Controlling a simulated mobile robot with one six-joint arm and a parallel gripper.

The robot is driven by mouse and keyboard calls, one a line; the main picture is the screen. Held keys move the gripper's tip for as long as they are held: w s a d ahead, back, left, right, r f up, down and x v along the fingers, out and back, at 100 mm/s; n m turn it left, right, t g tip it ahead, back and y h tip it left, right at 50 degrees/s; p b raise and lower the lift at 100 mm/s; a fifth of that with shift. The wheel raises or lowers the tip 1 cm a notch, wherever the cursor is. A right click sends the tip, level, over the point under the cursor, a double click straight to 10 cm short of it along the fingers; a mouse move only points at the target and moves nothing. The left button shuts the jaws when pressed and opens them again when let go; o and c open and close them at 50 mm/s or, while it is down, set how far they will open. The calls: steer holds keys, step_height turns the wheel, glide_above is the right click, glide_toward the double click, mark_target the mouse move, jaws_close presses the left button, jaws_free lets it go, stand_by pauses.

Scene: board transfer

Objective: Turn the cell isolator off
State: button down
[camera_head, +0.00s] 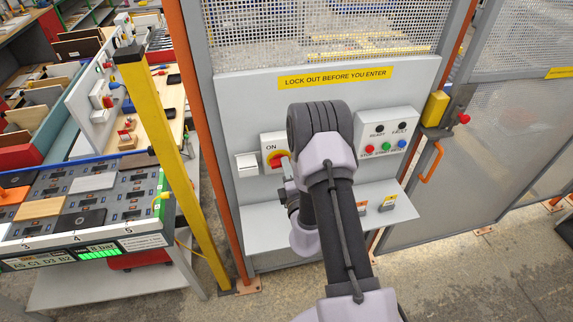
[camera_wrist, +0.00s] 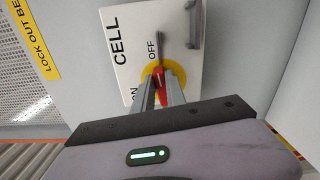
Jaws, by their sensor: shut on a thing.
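The cell isolator is a white box (camera_head: 271,141) on the grey panel, with a red handle (camera_head: 275,160) on a yellow disc. In the wrist view the box face (camera_wrist: 125,60) is turned sideways, with CELL, ON and OFF lettering. My gripper (camera_wrist: 161,88) is shut on the red handle (camera_wrist: 162,90) in front of the yellow disc (camera_wrist: 150,70). The handle runs roughly up and down that picture, and a dark narrow piece extends from it beside the OFF lettering. My gripper (camera_head: 285,162) partly covers the handle in the head view.
A control box (camera_head: 380,129) with lamps and buttons is right of my arm. A small white box (camera_head: 246,165) is left of the isolator. A grey shelf (camera_head: 270,225) juts out below. A yellow post (camera_head: 165,150) and a workbench stand at left; a mesh gate is at right.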

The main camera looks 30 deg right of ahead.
steer(key=shift+r+m, duration=0.1)
steer(key=shift+m, duration=0.6)
steer(key=c, duration=1.4)
jaws_free()
steer(key=shift+w, duration=0.15)
steer(key=shift+o, duration=0.2)
steer(key=shift+f, duration=0.2)
